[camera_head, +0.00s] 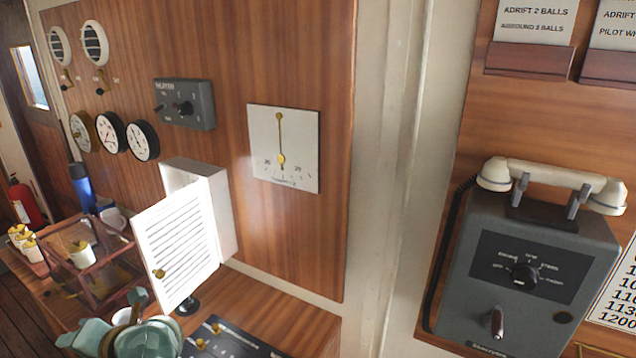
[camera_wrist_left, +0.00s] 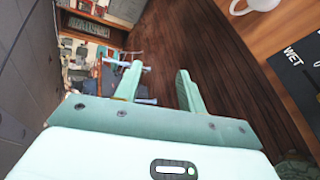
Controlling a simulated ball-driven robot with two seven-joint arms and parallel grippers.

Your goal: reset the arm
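My left gripper (camera_wrist_left: 160,68) shows in the left wrist view with its two pale green fingers apart. Nothing is between them, and dark wooden floor shows behind. Pale green parts of my left arm (camera_head: 148,338) show at the bottom left of the head view, low by the counter; the fingertips are hard to make out there. My right arm and right gripper are in neither view.
A white louvred door (camera_head: 177,245) stands open from a wall cabinet (camera_head: 222,205), close to my left arm. A wooden rack (camera_head: 108,275) stands left. A white mug (camera_wrist_left: 254,5) sits on the counter (camera_wrist_left: 290,35). A grey telephone box (camera_head: 520,270) hangs right.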

